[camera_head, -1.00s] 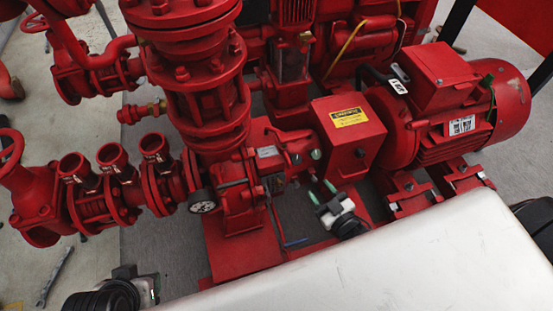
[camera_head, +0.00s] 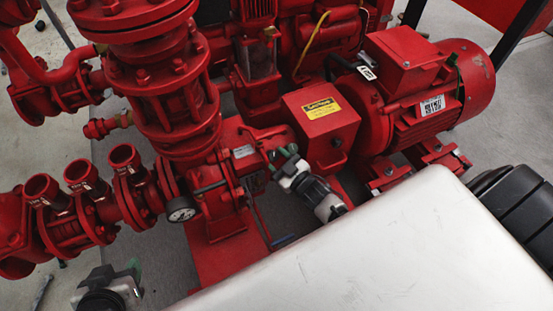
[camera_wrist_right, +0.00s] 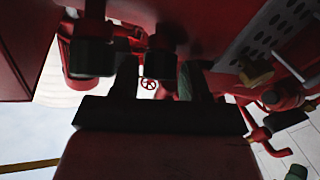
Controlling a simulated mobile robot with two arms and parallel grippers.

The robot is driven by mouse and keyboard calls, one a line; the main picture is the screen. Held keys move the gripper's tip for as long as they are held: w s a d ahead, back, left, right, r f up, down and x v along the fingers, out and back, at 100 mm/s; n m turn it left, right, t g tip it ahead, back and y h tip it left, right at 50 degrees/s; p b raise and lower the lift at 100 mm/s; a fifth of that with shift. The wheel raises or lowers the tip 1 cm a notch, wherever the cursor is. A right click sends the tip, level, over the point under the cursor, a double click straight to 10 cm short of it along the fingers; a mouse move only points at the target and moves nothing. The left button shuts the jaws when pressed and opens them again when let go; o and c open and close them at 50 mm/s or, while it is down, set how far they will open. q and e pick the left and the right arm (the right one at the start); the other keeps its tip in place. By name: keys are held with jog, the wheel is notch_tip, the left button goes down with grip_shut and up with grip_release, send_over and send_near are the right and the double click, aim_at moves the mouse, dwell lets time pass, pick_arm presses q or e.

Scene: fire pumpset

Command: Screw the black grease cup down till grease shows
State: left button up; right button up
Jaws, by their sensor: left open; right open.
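My right gripper (camera_head: 282,160) is open at the red pump's bearing housing, beside the yellow-labelled red box, in the head view. In the right wrist view its two dark fingers (camera_wrist_right: 158,80) stand apart. A dark short cylinder, which looks like a grease cup (camera_wrist_right: 160,62), hangs between them; I cannot tell if they touch it. A second dark cylinder (camera_wrist_right: 92,57) is just left of the fingers. The wrist view is too dark to tell which is the black grease cup. No grease is visible. My left gripper (camera_head: 116,270) is open and empty, low at the left.
The red box (camera_head: 322,125) and motor (camera_head: 425,85) stand to the right of the pump. A pressure gauge (camera_head: 181,211) and red valve pipes (camera_head: 75,205) are to the left.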

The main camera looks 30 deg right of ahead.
jog(key=c, duration=0.7)
jog(key=shift+o, duration=0.2)
jog(key=shift+a+m+t+h, duration=0.2)
jog(key=shift+m+t+h, duration=0.3)
jog(key=shift+m+h, duration=1.45)
jog(key=shift+m+h+p, duration=0.4)
jog(key=shift+m+h, duration=0.65)
jog(key=shift+m, duration=0.7)
pick_arm(q)
jog(key=s+g, duration=0.1)
jog(key=s+a+f+g, duration=0.1)
jog(key=s, duration=0.1)
jog(key=shift+f+y, duration=0.1)
jog(key=shift+y, duration=0.2)
pick_arm(e)
jog(key=shift+m+h, duration=0.3)
jog(key=shift+m, duration=0.1)
